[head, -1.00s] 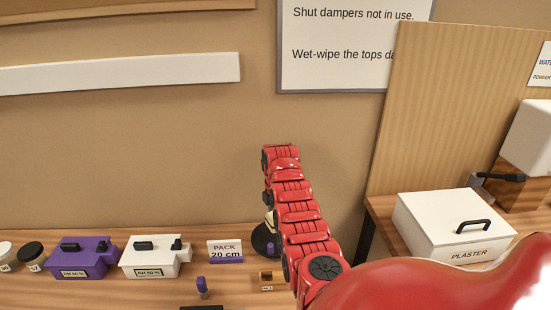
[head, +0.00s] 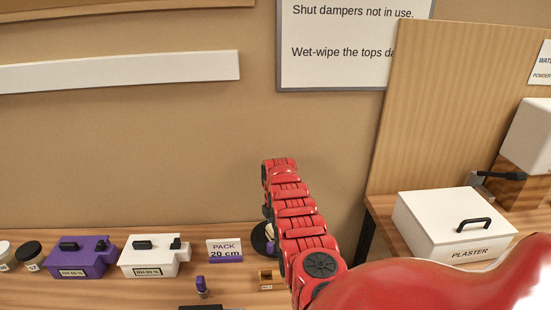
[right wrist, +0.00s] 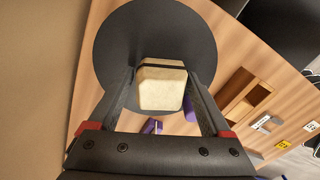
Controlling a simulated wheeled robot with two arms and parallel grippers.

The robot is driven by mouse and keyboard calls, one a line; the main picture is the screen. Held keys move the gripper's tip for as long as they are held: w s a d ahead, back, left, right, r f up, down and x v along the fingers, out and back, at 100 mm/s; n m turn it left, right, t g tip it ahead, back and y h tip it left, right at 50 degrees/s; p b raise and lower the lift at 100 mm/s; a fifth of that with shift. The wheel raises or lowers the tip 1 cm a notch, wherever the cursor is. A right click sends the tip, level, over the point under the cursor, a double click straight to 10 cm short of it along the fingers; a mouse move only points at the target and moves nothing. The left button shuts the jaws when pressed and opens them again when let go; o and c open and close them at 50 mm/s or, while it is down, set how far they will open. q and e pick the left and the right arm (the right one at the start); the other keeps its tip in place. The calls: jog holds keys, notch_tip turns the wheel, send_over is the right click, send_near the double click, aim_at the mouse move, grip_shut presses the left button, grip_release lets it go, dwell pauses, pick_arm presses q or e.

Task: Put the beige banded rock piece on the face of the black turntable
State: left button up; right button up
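The beige banded rock piece (right wrist: 162,88) is a pale block with a dark band near its far end, in the right wrist view. My right gripper (right wrist: 161,80) has a finger along each side of it and appears shut on it. The black turntable (right wrist: 112,45) is a round dark disc behind the rock in that view. The rock overlaps the disc's near part; I cannot tell whether it touches the face. In the head view the turntable (head: 259,240) is mostly hidden behind my red right arm. My left gripper is not in view.
A purple box (head: 83,259), a white box (head: 150,258), a PACK 20 cm sign (head: 225,247) and a small purple-capped item (head: 201,287) stand left of the arm. A small wooden holder (head: 265,277) is close by. A white PLASTER bin (head: 440,220) stands right.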

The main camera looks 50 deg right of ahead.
jog(key=shift+o, duration=0.8)
jog(key=shift+r+p, duration=0.45)
jog(key=shift+r, duration=0.15)
notch_tip(320, 180, up, 3)
jog(key=shift+f+p, duration=0.15)
jog(key=shift+p, duration=0.65)
notch_tip(320, 180, up, 7)
jog(key=b, duration=0.2)
jog(key=shift+b, duration=0.4)
jog(key=shift+r, duration=0.7)
